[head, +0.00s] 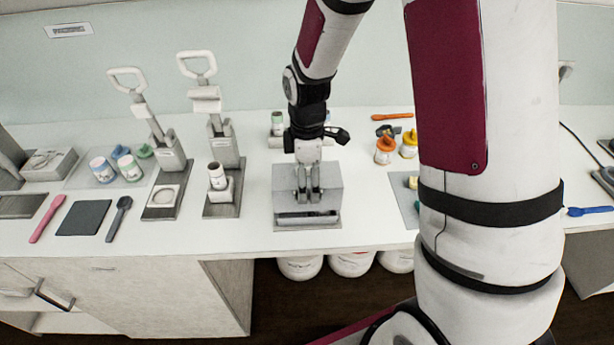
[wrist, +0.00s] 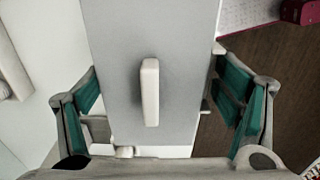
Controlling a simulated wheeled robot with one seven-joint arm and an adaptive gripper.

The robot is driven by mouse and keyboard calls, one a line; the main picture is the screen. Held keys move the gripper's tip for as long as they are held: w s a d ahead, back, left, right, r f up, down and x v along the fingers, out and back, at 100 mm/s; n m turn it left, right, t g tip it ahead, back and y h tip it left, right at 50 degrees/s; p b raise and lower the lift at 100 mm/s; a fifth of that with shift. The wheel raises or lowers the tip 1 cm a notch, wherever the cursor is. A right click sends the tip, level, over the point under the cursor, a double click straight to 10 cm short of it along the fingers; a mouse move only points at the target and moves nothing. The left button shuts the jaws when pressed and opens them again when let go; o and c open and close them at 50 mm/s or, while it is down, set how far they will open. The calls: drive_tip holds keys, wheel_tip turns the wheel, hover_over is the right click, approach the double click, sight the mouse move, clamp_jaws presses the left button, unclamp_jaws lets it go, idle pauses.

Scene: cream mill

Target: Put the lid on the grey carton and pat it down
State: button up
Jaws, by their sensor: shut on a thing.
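The grey lid (head: 283,184) is a box-like cover at the middle of the counter's front. In the wrist view the lid (wrist: 112,60) fills the middle, with a pale bar handle (wrist: 150,92) on top. My gripper (head: 309,192) points down over it. In the wrist view its green-padded fingers (wrist: 160,105) stand on either side of the lid, shut on its near and far sides. Below the lid's lower edge, a low part of the grey carton (head: 307,222) shows across a dark gap. The rest is hidden, so I cannot tell whether the lid is seated.
Two lever presses (head: 165,160) (head: 222,150) stand left, the right one bearing a small jar (head: 217,176). A pink spatula (head: 47,218), dark mat (head: 84,217) and dark spoon (head: 118,215) lie further left. Orange-topped jars (head: 385,150) stand right. White tubs (head: 350,264) sit below the counter.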

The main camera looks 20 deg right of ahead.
drive_tip(key=shift+f+b, duration=0.35)
drive_tip(key=shift+f, duration=1.8)
idle(1.0)
drive_tip(key=o, duration=1.1)
drive_tip(key=shift+c, duration=0.2)
drive_tip(key=shift+r+p, duration=1.45)
drive_tip(key=shift+r, duration=2.05)
